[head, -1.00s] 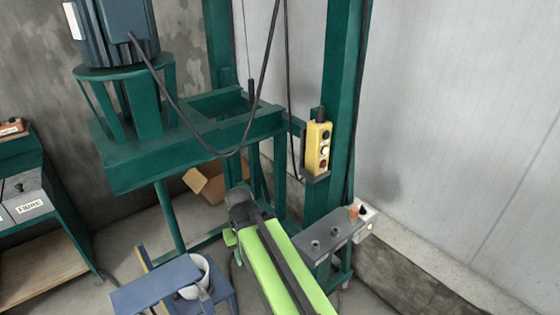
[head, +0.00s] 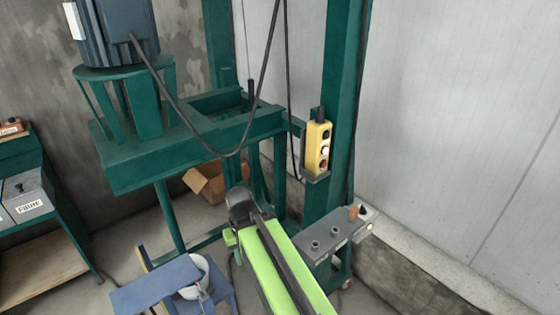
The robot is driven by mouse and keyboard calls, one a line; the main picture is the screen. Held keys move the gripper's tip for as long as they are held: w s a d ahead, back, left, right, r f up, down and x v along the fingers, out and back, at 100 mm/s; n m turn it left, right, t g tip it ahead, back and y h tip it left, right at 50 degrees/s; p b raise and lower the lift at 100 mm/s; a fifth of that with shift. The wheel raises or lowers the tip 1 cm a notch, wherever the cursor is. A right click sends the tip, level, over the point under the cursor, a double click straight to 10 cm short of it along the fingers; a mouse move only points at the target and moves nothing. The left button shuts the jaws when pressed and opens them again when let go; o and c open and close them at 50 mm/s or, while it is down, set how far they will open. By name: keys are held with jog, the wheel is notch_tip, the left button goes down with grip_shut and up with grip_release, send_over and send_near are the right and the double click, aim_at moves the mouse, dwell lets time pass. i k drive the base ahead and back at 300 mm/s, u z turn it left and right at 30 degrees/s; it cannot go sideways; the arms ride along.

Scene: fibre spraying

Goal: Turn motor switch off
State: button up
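A grey control box (head: 322,259) sits low on the green frame, right of my arm. Its top carries two dark round knobs (head: 315,245), an orange knob (head: 353,212) and a small black knob near the right end. A pale lamp (head: 369,227) shows on its end. A yellow push-button pendant (head: 317,148) hangs in a holder on the green post above. Which of these is the motor switch, I cannot tell. My lime-green arm reaches up from the bottom centre to a dark joint. My gripper is not clearly visible.
The green machine frame (head: 145,163) bears a large motor (head: 112,30) at upper left, with a hanging black cable (head: 266,70). A blue stand (head: 157,283) with a white bucket (head: 196,275) is at lower left. A cardboard box (head: 220,183) lies behind. A wall closes the right.

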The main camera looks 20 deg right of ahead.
aim_at(362, 211)
jog(key=z, duration=1.35)
